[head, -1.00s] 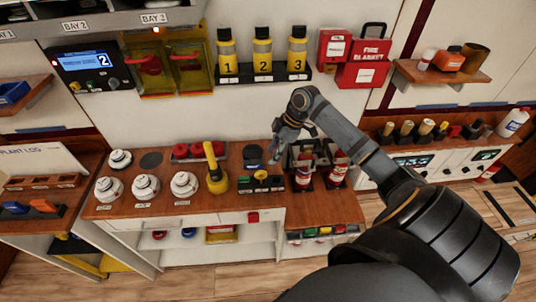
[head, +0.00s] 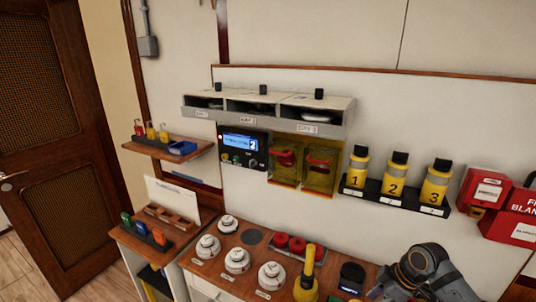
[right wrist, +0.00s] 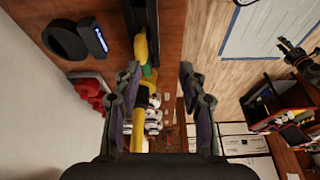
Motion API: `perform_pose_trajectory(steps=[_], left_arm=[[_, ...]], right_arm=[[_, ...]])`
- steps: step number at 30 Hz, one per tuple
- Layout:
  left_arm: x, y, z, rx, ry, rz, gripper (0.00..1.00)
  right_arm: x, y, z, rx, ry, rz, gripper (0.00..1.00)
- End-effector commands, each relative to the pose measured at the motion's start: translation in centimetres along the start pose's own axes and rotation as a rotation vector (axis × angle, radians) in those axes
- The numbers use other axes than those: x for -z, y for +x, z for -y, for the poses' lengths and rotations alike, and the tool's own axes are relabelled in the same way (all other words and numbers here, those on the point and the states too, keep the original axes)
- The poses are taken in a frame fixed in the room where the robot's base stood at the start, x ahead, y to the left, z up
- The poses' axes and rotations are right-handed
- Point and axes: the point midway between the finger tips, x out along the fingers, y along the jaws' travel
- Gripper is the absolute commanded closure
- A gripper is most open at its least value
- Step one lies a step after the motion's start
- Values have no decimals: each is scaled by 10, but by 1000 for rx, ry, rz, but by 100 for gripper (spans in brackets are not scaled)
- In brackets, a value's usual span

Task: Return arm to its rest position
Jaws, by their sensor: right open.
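My right arm (head: 425,275) enters the head view at the bottom right corner, with a grey and black joint showing in front of the bench. Its gripper is outside that view. In the right wrist view my right gripper (right wrist: 160,98) has its two dark fingers spread apart. The bench and a yellow handled tool (right wrist: 140,48) show beyond and between the fingers; I see nothing gripped.
The bench holds white round detectors (head: 237,260), a yellow tool (head: 306,275) and a small black display unit (head: 351,277). Numbered yellow canisters (head: 395,178) and red boxes (head: 487,190) are on the wall. A wooden door (head: 55,140) stands at left.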

Motion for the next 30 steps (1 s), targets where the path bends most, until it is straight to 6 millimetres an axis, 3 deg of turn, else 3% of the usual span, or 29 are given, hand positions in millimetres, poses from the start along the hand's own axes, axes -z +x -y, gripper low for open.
perform_pose_trajectory(steps=[1,4,7,12,20,30], left_arm=[[0,0,0,0,0,0,60],[0,0,-1,-1,-1,-1,60],[1,0,-1,-2,-1,-2,60],[0,0,0,-1,-1,-1,60],[0,0,0,0,0,-1,60],[-3,12,0,1,0,2,60]], right_arm=[[1,24,28,2,37,19,58],[1,54,76,-47,155,54,58],[-1,64,109,-107,276,66,58],[-7,62,147,-208,480,67,58],[-28,32,183,-373,810,59,58],[-67,134,163,-368,834,100,58]])
